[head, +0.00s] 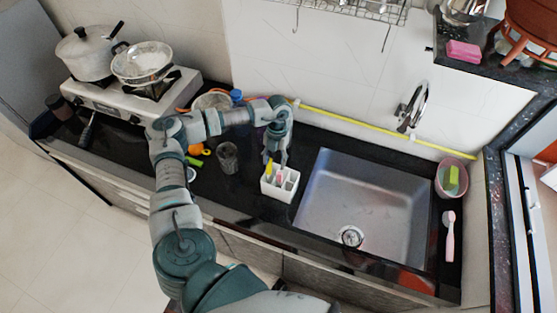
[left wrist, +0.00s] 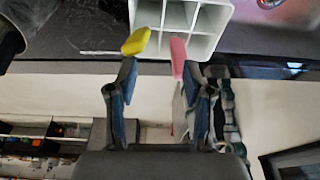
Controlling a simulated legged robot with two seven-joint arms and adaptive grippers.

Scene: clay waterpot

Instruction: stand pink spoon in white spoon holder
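The white spoon holder (head: 279,185) stands on the black counter just left of the sink; its square compartments show in the left wrist view (left wrist: 208,20). The pink spoon (left wrist: 178,56) shows its pink end at the holder's near side, close to my right-hand finger; in the head view its pink part (head: 279,176) is at the holder's top. I cannot tell how deep it sits. A yellow handle (left wrist: 135,41) is beside it, near the other finger. My left gripper (head: 278,160) is just above the holder, its fingers (left wrist: 160,68) apart. My right gripper is out of view.
The sink (head: 365,200) lies right of the holder. A dark cup (head: 228,158) stands to the left, with a stove (head: 130,100) and pots farther left. A pink-and-white brush (head: 450,235) and a pink bowl (head: 453,178) are right of the sink.

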